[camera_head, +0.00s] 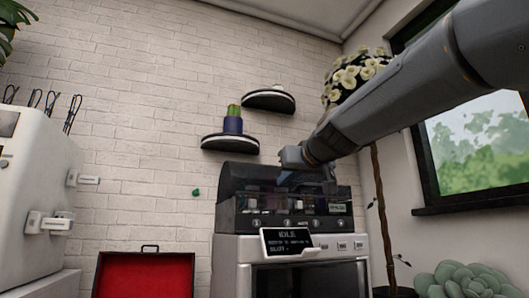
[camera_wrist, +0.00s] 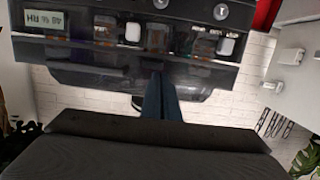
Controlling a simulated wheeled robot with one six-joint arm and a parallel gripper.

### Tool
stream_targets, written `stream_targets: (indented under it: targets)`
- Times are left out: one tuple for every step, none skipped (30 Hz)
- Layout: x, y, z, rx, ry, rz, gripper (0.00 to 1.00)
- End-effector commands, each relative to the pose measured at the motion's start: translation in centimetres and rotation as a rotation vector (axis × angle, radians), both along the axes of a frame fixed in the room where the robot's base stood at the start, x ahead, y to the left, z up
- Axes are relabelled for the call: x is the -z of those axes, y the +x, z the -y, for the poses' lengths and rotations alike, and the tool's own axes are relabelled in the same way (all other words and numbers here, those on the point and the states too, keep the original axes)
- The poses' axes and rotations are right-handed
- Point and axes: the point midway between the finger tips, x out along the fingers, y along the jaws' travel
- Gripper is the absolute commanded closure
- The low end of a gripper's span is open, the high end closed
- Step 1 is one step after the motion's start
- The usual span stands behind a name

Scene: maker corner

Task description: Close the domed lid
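The domed lid (camera_head: 240,178) is a smoked, see-through cover on top of the dark box (camera_head: 240,217) that sits on a silver machine. It rests low over the box; whether it is fully down I cannot tell. My gripper (camera_head: 326,182) is at the right part of the lid, partly overlapping it in the picture. In the wrist view, which looks upside down, the gripper's two fingers (camera_wrist: 161,98) lie close together with nothing seen between them. They reach in front of the lid (camera_wrist: 90,78) and the box's front panel (camera_wrist: 175,35). Contact is not clear.
The silver machine (camera_head: 232,262) carries a small tilted screen (camera_head: 287,241). Two round shelves (camera_head: 230,143) hang on the wall above. An open red case (camera_head: 146,276) and a white machine (camera_head: 35,190) stand left. A flowering plant (camera_head: 378,190) and window are at right.

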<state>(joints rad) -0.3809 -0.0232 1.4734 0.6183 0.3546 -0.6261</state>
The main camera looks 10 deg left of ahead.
Motion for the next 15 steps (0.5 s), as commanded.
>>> stream_targets:
  targets:
    - [0.0, 0.2, -0.4, -0.003, -0.001, -0.01, 1.0]
    - [-0.4, 0.1, -0.4, -0.003, -0.001, -0.01, 1.0]
    - [-1.0, 0.0, -0.4, -0.003, -0.001, -0.008, 1.0]
    - [-1.5, 0.0, -0.3, -0.004, -0.001, -0.006, 1.0]
    - [-1.9, -0.1, -0.3, -0.004, -0.001, -0.005, 1.0]
    - [-2.6, -0.1, -0.2, -0.003, -0.002, -0.004, 1.0]
    - [-3.1, -0.2, -0.1, -0.002, -0.001, -0.003, 1.0]
    - [-3.5, -0.2, 0.0, -0.001, -0.001, -0.002, 1.0]
    - [-4.1, -0.3, 0.3, 0.001, -0.001, -0.001, 1.0]
    - [-3.6, -0.8, 0.8, 0.003, 0.0, 0.0, 1.0]
    - [-3.3, -1.2, 1.2, 0.004, 0.002, 0.0, 1.0]
    - [-3.1, -1.8, 1.7, 0.006, 0.0, 0.002, 1.0]
    - [-2.8, -2.1, 2.0, 0.007, 0.002, 0.001, 1.0]
    - [-2.7, -2.5, 2.4, 0.008, 0.002, 0.002, 1.0]
    - [-2.5, -3.1, 2.9, 0.009, 0.001, 0.003, 1.0]
